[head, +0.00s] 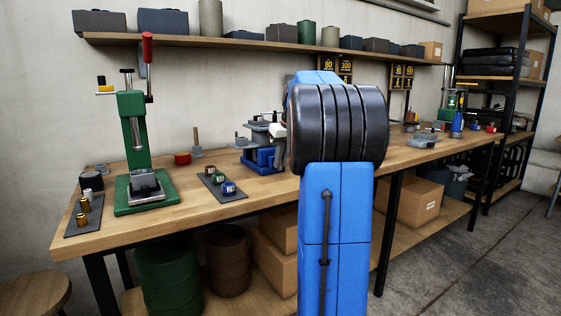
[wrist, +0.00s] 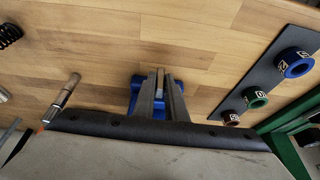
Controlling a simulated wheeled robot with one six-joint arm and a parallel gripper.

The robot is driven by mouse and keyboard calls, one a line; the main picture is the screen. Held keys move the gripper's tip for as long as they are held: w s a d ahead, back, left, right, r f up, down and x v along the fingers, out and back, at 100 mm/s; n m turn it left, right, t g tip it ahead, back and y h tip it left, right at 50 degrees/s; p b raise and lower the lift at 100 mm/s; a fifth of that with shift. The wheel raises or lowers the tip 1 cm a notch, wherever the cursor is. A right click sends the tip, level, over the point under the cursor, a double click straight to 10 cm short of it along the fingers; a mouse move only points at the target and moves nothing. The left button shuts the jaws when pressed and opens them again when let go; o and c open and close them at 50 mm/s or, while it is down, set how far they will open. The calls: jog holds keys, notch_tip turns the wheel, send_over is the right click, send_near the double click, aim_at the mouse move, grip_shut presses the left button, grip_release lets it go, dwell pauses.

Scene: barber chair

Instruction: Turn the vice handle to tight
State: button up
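The vice stands on the workbench, with its blue base (head: 262,160) and grey upper parts showing just left of my arm in the head view. Its blue base also shows near the middle of the wrist view (wrist: 132,98). My gripper (head: 277,131) is beside the vice's upper right side in the head view, largely hidden by my arm's black joint. In the wrist view two grey bars run over the blue base; I cannot tell whether they are fingers or vice parts. I cannot make out the vice handle clearly, or whether my gripper touches it.
A green press (head: 134,150) stands at the bench's left. A dark mat with several rings (head: 210,180) lies between it and the vice. A metal rod (wrist: 65,95) shows at the left of the wrist view. A shelf (head: 200,41) runs above the bench (head: 255,195).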

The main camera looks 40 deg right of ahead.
jog(key=shift+o, duration=1.4)
jog(key=shift+r, duration=0.15)
jog(key=v, duration=1.7)
jog(key=shift+a, duration=0.1)
